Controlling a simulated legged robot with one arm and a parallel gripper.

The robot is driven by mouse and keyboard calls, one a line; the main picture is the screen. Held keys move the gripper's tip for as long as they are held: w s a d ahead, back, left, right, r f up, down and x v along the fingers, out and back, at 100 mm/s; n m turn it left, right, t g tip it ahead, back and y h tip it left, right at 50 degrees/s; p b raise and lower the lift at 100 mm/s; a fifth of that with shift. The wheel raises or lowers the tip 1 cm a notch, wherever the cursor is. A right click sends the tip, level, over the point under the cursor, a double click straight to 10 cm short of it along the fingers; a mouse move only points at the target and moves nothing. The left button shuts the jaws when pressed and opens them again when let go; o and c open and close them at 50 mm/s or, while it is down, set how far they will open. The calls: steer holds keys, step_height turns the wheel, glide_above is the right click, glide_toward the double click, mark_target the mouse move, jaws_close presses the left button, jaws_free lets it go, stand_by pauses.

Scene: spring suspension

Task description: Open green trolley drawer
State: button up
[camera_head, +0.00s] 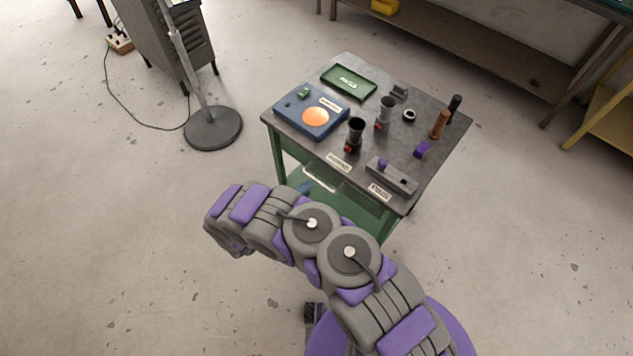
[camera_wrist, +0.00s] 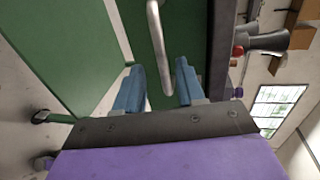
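The green trolley (camera_head: 277,158) has a dark grey top. The green drawer front (camera_head: 345,197) is below its near edge and looks shut, partly hidden by my arm. A pale bar handle (camera_head: 319,178) is on the drawer. In the wrist view the handle (camera_wrist: 156,35) runs down from the top edge, and its lower end lies between the blue fingers of my gripper (camera_wrist: 159,68). The fingers are apart, with a gap on each side of the bar. In the head view only a bit of a blue finger shows beside the handle.
The trolley top holds a blue box with an orange disc (camera_head: 315,118), a green tray (camera_head: 348,83), dark cups and small parts. A stand with a round base (camera_head: 212,128) is on the floor at left.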

mark_target(317, 180)
steer(key=b+x, duration=0.1)
steer(key=x, duration=0.6)
steer(key=shift+c, duration=0.3)
steer(key=shift+s, duration=0.1)
jaws_close()
